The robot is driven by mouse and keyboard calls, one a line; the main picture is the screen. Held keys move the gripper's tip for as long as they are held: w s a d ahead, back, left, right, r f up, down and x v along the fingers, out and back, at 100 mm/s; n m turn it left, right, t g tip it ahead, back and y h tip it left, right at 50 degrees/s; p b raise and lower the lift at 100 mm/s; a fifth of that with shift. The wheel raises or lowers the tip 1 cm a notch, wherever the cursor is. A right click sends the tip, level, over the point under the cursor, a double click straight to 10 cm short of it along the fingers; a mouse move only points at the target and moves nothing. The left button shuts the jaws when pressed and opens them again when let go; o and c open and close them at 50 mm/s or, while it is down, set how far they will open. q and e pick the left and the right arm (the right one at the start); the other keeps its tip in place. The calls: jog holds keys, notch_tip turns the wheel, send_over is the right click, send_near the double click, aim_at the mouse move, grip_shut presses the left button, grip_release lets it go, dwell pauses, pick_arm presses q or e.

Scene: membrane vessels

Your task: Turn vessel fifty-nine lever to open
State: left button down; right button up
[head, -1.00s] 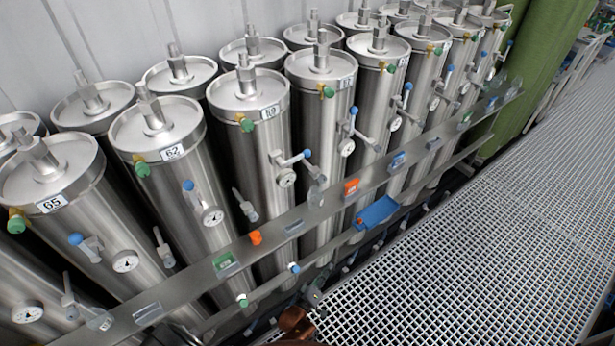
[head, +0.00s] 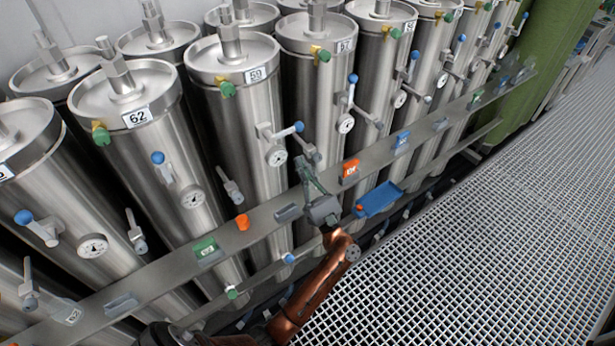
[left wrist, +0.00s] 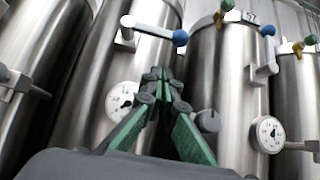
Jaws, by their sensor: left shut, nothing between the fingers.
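Vessel fifty-nine (head: 238,115) is a steel cylinder with a "59" label (head: 256,74) in the head view. Its lever (head: 281,132) has a blue knob and points right, roughly level, above a round gauge (head: 277,156). In the left wrist view the lever (left wrist: 152,29) and its blue knob (left wrist: 180,38) are above the gripper, and the gauge (left wrist: 121,97) is left of it. My left gripper (head: 304,166) is shut and empty, below and slightly right of the knob, apart from it. It also shows in the left wrist view (left wrist: 160,74). My right gripper is not in view.
A grey rail (head: 265,221) with coloured tags and a blue tray (head: 379,198) runs in front of the vessels. Vessel 57 (head: 312,90) with its own blue-knobbed lever (head: 350,92) stands to the right. A grated walkway (head: 470,230) is open at right.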

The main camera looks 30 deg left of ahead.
aim_at(286, 132)
pick_arm(q)
notch_tip(286, 132, up, 6)
jog(key=a, duration=0.2)
jog(key=shift+w+p, duration=0.4)
jog(key=shift+w, duration=0.05)
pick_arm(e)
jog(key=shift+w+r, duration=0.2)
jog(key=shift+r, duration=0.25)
pick_arm(q)
jog(key=shift+r, duration=0.1)
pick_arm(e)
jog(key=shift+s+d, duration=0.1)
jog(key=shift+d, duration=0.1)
pick_arm(q)
jog(key=shift+w+r+n+g+y+b, duration=0.15)
jog(key=shift+n+g+y+b, duration=0.15)
jog(key=shift+n+g+b, duration=0.35)
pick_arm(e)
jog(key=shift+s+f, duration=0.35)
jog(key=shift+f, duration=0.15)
pick_arm(q)
jog(key=shift+r+n+g+b, duration=0.2)
jog(key=shift+n+g+b, duration=0.3)
jog(key=shift+n+g, duration=0.3)
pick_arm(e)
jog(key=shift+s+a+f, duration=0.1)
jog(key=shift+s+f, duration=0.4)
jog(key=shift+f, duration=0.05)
